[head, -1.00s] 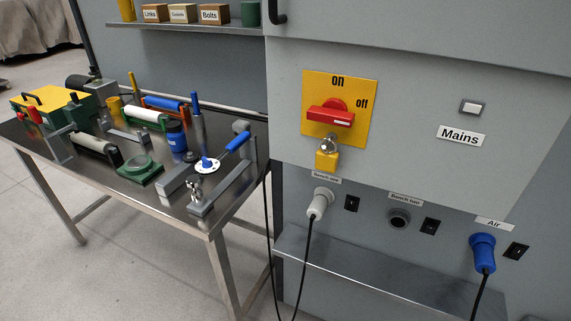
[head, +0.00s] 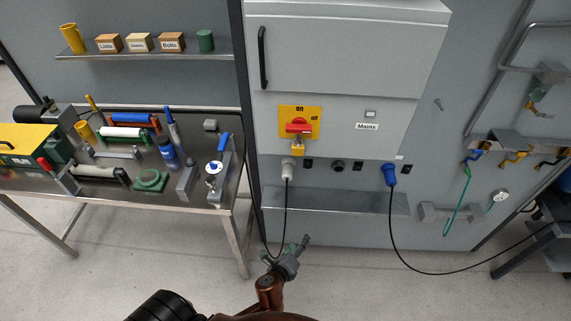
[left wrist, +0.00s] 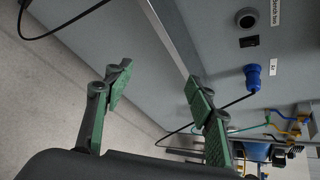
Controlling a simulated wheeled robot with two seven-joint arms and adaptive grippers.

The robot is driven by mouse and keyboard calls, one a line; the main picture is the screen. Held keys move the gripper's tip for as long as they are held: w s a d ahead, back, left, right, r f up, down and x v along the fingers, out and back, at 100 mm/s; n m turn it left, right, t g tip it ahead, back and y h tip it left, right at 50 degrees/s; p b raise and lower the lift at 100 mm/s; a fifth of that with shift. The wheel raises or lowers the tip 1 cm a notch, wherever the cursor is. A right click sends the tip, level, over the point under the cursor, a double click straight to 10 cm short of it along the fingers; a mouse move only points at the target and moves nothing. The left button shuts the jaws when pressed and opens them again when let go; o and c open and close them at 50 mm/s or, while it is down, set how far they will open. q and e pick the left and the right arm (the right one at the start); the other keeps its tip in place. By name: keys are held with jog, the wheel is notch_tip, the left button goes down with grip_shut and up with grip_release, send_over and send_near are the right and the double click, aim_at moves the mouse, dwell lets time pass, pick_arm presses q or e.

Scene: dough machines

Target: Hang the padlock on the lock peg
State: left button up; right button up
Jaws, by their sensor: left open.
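The yellow padlock (head: 297,149) hangs by its shackle at the bottom of the yellow plate with the red mains switch (head: 298,126). A small grey peg (head: 438,104) sticks out of the wall to the right of the cabinet; it may be the lock peg, but it is too small to tell. My left gripper (head: 293,252) is low in front of the cabinet, below the padlock and apart from it. In the left wrist view its two green-padded fingers (left wrist: 160,84) are spread with nothing between them. The padlock is not in that view. My right gripper is not in view.
A steel ledge (head: 335,201) runs under the sockets. A white plug (head: 287,168) and a blue plug (head: 390,174) trail black cables. A cluttered bench (head: 120,197) stands left. The floor ahead is mostly clear.

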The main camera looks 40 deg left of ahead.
pick_arm(q)
jog(key=w+a+r+m+t+y+p, duration=0.15)
jog(key=r+p, duration=0.35)
jog(key=r, duration=0.6)
jog(key=w+a+r+m+y+p, duration=0.25)
jog(key=r+p, duration=0.35)
jog(key=r, duration=0.4)
jog(key=m+y+p, duration=0.3)
jog(key=p, duration=0.4)
send_near(298, 152)
jog(key=x, duration=0.2)
jog(key=shift+t, duration=0.45)
jog(key=shift+x, duration=3.35)
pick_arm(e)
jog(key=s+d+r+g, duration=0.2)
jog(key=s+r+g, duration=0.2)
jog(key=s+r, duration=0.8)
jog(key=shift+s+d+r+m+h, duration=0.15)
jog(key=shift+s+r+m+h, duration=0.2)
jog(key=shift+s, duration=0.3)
pick_arm(q)
jog(key=shift+s+a, duration=0.1)
jog(key=shift+a, duration=0.05)
jog(key=shift+c, duration=0.5)
jog(key=shift+r+p, duration=0.1)
jog(key=shift+p, duration=0.2)
jog(key=c, duration=1.2)
jog(key=shift+r, duration=0.1)
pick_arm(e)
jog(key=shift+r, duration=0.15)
